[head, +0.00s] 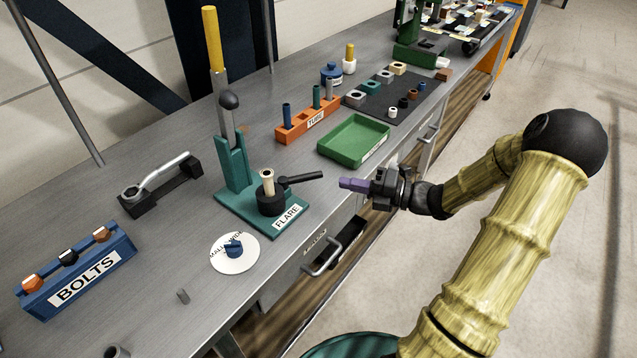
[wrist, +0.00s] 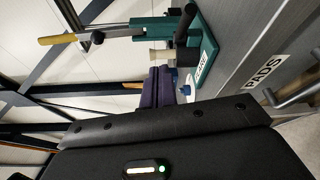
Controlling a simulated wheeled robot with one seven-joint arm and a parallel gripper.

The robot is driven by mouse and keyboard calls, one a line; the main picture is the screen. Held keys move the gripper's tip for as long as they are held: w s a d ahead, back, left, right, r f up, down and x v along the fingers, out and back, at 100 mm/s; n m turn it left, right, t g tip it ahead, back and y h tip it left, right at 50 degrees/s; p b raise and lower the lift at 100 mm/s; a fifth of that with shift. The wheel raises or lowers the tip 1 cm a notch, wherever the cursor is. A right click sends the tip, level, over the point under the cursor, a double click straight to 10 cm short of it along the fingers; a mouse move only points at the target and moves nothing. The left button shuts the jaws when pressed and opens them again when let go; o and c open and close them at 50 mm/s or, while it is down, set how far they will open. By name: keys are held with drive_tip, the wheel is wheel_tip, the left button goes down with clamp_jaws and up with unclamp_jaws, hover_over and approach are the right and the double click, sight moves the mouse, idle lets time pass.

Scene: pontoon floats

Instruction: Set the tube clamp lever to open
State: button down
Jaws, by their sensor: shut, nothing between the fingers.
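The teal flaring press (head: 235,165), labelled FLARE, stands on the grey bench. On its base sits a round black tube clamp (head: 271,205) with a pale tube upright in it. The black clamp lever (head: 302,178) sticks out from the clamp to the right, toward the bench's front edge. My gripper (head: 345,183) has purple fingers, shut and empty, a little right of the lever's tip and apart from it. In the wrist view the fingers (wrist: 158,88) point toward the press base (wrist: 207,42), and the lever (wrist: 186,20) shows beyond them.
A green tray (head: 354,139) and an orange tube rack (head: 308,122) stand behind the press. A white dial plate (head: 235,252) lies in front of it. A blue bolt rack (head: 76,270) is at left. An open drawer (head: 335,245) juts out below the front edge.

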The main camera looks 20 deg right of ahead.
drive_tip(key=s+m, duration=0.1)
drive_tip(key=m, duration=0.1)
drive_tip(key=s+f+m+t+h, duration=0.1)
drive_tip(key=s+m, duration=0.1)
drive_tip(key=s+d+f+m+h, duration=0.1)
drive_tip(key=shift+s+m, duration=0.3)
drive_tip(key=shift+m, duration=0.1)
approach(305, 179)
drive_tip(key=a, duration=0.4)
drive_tip(key=shift+s+a+f+b, duration=0.1)
drive_tip(key=shift+s+b, duration=0.2)
drive_tip(key=shift+s, duration=0.1)
drive_tip(key=w, duration=0.3)
drive_tip(key=shift+w+a+f, duration=0.25)
drive_tip(key=shift+w+f, duration=0.15)
drive_tip(key=shift+w, duration=0.35)
